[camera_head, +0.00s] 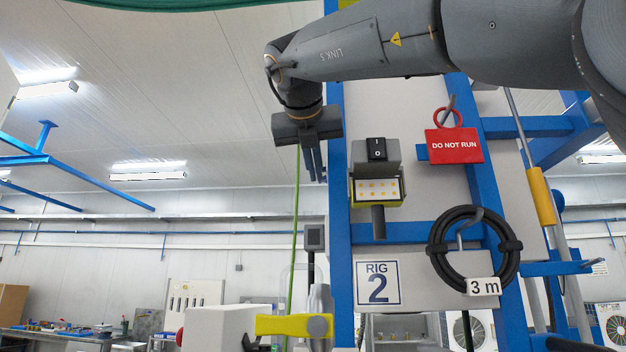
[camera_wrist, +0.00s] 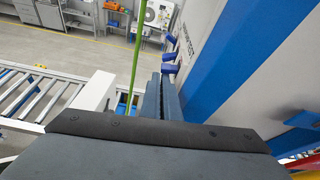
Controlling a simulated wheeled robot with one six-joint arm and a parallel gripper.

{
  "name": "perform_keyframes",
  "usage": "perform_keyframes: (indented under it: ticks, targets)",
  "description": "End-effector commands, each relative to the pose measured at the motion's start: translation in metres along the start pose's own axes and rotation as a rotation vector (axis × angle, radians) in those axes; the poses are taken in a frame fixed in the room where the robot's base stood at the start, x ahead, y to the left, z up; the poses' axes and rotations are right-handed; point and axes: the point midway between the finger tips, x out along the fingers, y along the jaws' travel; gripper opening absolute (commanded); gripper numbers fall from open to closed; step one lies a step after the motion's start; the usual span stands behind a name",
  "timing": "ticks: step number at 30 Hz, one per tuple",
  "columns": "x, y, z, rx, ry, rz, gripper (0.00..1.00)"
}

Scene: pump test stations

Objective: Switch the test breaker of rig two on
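The test breaker (camera_head: 377,149) is a black rocker marked I above O on a grey box. It is fixed to the blue-framed stand with the RIG 2 sign (camera_head: 378,283). I cannot tell which side of the rocker is pressed in. My gripper (camera_head: 317,180) is left of the breaker, pointing down, with nothing between its fingers. In the wrist view its fingers (camera_wrist: 163,80) lie side by side, closed together. The breaker is not clearly seen in the wrist view.
A yellow-edged lamp-like panel (camera_head: 377,191) with a dark handle sits just below the breaker. A red DO NOT RUN tag (camera_head: 454,145) hangs at its right. A coiled black cable (camera_head: 472,246) with a 3 m label hangs lower right.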

Motion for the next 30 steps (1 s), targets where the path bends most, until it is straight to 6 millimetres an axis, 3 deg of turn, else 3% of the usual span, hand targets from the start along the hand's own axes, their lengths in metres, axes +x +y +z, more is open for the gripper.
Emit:
perform_keyframes:
  ticks: [7, 30]
  targets:
    - [-0.004, -0.004, 0.005, 0.223, -0.002, 0.067, 0.00]
    - [-0.011, -0.005, 0.021, 0.209, -0.003, 0.066, 0.00]
